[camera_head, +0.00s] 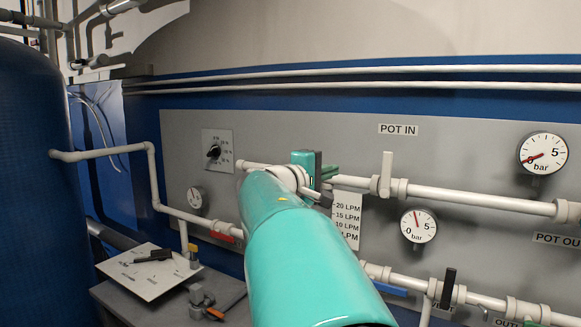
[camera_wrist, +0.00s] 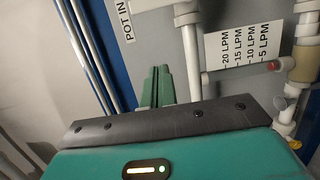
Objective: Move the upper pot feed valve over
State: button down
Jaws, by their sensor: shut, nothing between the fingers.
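The upper pipe (camera_head: 480,198) under the "POT IN" label (camera_head: 399,129) carries a valve with a pale lever handle (camera_head: 387,166). I take it as the upper pot feed valve. The lever stands upright, across the pipe. My gripper (camera_head: 331,173) is shut and empty, to the left of the lever and apart from it. In the wrist view my green fingers (camera_wrist: 155,88) are together beside the pipe (camera_wrist: 192,60), and part of the valve (camera_wrist: 187,14) shows at the top edge. My arm hides part of the upper pipe in the head view.
A flow scale (camera_head: 346,218) hangs below my gripper. Gauges (camera_head: 543,153) (camera_head: 418,225) sit at the right. The lower pipe (camera_head: 482,299) has a black lever (camera_head: 448,288). A red lever (camera_head: 222,236) and a dial (camera_head: 214,151) are at left. Blue tank (camera_head: 32,180) stands far left.

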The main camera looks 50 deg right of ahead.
aim_at(386, 175)
jog(key=s+d, duration=0.5)
jog(key=d, duration=0.5)
jog(key=shift+s+d, duration=0.25)
jog(key=shift+d, duration=0.05)
